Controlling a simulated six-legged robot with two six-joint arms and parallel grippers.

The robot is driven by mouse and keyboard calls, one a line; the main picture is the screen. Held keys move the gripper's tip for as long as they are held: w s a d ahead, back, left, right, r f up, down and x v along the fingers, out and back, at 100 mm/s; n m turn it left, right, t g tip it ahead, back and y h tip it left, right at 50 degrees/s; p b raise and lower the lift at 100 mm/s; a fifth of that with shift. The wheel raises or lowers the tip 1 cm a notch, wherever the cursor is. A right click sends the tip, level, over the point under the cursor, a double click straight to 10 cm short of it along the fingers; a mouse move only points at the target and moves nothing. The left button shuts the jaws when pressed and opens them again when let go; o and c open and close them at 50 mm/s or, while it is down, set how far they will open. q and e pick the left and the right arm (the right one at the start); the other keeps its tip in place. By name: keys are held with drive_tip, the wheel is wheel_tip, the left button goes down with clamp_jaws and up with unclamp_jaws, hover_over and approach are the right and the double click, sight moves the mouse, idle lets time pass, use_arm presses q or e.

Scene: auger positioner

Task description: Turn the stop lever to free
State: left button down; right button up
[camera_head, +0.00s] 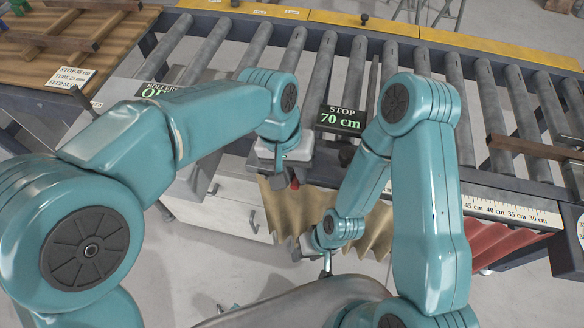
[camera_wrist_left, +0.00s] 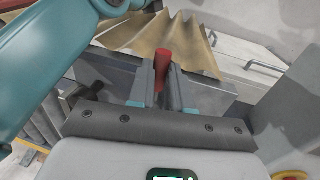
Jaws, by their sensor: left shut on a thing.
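The stop lever shows as a red handle (camera_wrist_left: 164,62) in the left wrist view, between the two fingers of my left gripper (camera_wrist_left: 162,82). In the head view only a small red tip (camera_head: 295,184) shows below my left gripper (camera_head: 282,165); the rest is hidden. My left gripper is shut on the red handle. A dark display (camera_head: 341,119) reads "STOP 70 cm". My right gripper (camera_head: 312,248) is low in the middle of the head view, away from the lever; its jaws are too small and covered to judge.
A roller conveyor (camera_head: 480,95) runs across the back. A second display (camera_head: 163,91), partly covered by my left arm, begins with "ROLLERS". Tan pleated curtain (camera_head: 375,228) and white drawers (camera_head: 238,205) lie below.

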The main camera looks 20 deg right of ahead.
use_arm(q)
drive_tip(key=shift+s+f, duration=0.15)
drive_tip(key=shift+f, duration=0.05)
drive_tip(key=c, duration=1.1)
unclamp_jaws()
drive_tip(key=shift+o, duration=0.2)
drive_tip(key=shift+r, duration=0.15)
drive_tip(key=shift+r, duration=0.25)
wheel_tip(320, 180, up, 16)
drive_tip(key=w+a, duration=0.1)
drive_tip(key=a, duration=0.1)
drive_tip(key=shift+w+a+f, duration=0.25)
drive_tip(key=shift+w+a, duration=0.15)
